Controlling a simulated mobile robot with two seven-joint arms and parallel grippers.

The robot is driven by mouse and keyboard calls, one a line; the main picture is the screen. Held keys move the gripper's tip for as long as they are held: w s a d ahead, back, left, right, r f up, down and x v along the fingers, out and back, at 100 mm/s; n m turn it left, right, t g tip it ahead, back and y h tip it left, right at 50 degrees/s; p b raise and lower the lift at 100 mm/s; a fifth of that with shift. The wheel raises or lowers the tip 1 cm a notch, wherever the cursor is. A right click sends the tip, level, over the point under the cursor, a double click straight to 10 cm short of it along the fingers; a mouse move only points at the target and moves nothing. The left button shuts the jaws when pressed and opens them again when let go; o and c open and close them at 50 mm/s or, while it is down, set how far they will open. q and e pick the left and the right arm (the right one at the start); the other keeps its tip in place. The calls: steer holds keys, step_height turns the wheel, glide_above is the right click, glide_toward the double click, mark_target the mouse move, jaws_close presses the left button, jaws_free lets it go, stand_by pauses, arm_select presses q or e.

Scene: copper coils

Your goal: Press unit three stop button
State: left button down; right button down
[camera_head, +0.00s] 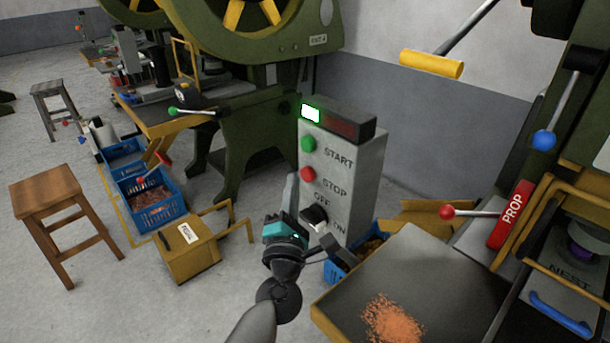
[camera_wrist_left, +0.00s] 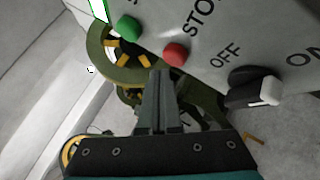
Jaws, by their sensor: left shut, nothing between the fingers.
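A grey control box (camera_head: 343,172) stands in the middle of the head view. It has a green START button (camera_head: 308,144), a red STOP button (camera_head: 307,174) below it, and a black OFF/ON switch (camera_head: 314,217). The lamp (camera_head: 311,113) on top glows green. My left gripper (camera_head: 291,190) is in front of the box, shut and empty, its fingertips just left of and below the red button. In the left wrist view the red button (camera_wrist_left: 175,54) sits just beyond and slightly right of the shut fingertips (camera_wrist_left: 160,75). I cannot tell if they touch. The right gripper is not in view.
A worktable (camera_head: 430,290) with copper bits (camera_head: 392,318) is at the lower right, beside a press with a red PROP bar (camera_head: 511,214). A green press (camera_head: 262,140) stands behind. A yellow pedal box (camera_head: 187,250), a blue crate (camera_head: 150,200) and a wooden stool (camera_head: 50,190) are left.

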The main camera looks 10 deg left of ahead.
arm_select(q)
steer(key=shift+d, duration=0.1)
stand_by(0.3)
steer(key=shift+w+d, duration=0.2)
steer(key=shift+w, duration=0.1)
steer(key=shift+w+d, duration=0.3)
steer(key=shift+w, duration=0.1)
stand_by(0.7)
stand_by(0.4)
steer(key=shift+s+a, duration=0.55)
steer(key=shift+s, duration=0.15)
